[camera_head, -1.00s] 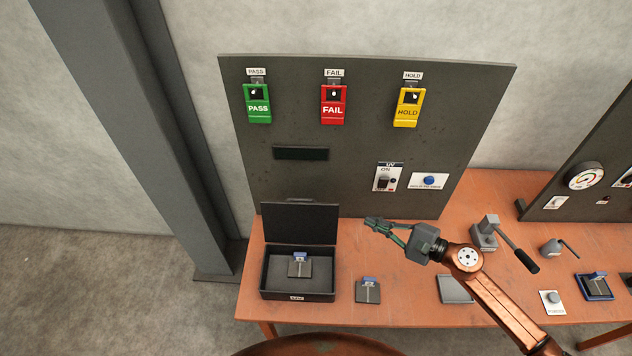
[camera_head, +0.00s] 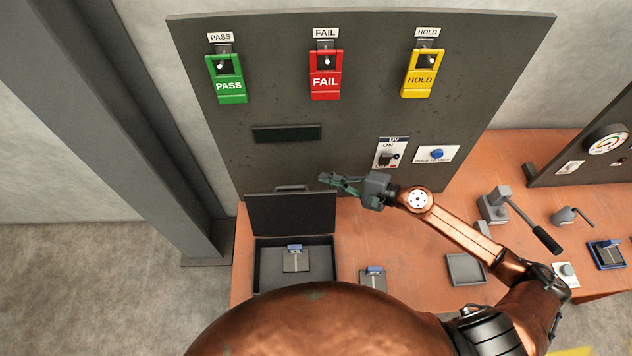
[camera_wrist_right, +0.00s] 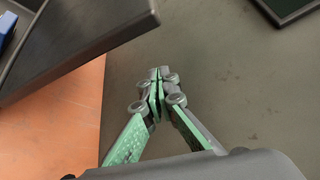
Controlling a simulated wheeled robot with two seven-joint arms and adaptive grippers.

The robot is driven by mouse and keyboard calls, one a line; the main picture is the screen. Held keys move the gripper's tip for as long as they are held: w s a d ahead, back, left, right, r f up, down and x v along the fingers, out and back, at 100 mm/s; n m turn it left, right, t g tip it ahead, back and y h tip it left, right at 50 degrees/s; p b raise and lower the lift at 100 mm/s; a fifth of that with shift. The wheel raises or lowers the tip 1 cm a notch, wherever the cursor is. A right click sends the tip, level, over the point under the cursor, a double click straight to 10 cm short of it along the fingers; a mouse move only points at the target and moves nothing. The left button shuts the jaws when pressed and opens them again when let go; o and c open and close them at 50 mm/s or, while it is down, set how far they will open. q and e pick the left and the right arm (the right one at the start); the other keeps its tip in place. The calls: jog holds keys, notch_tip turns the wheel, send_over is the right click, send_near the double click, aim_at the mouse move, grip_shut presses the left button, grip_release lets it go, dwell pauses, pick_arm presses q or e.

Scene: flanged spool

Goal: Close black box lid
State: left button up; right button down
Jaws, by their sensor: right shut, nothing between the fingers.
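The black box (camera_head: 330,262) stands on the orange table at the lower left of the head view, with a small dark piece with a blue clip (camera_head: 296,260) inside it. Its lid (camera_head: 290,213) is open and stands up at the back. My right gripper (camera_head: 325,180) is shut and empty, above and just right of the lid's upper edge. In the right wrist view my shut fingers (camera_wrist_right: 157,75) show in front of the grey panel, and a dark slab, likely the lid (camera_wrist_right: 85,40), is at the upper left. The left gripper is out of view.
A grey panel (camera_head: 360,120) with PASS, FAIL and HOLD tags rises behind the box. A second clipped piece (camera_head: 373,278) lies right of the box. A lever device (camera_head: 493,207) and a grey tray (camera_head: 465,269) stand further right.

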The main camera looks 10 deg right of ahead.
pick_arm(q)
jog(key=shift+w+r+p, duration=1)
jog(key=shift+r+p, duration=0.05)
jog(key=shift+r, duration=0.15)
pick_arm(e)
jog(key=shift+s+a+r, duration=0.2)
jog(key=shift+s+a, duration=0.05)
jog(key=shift+a, duration=0.4)
jog(key=shift+s+a+r, duration=0.15)
jog(key=shift+s+a, duration=0.15)
jog(key=shift+a, duration=0.3)
jog(key=shift+s+a+r, duration=0.2)
jog(key=shift+s+a, duration=0.05)
jog(key=shift+a, duration=0.4)
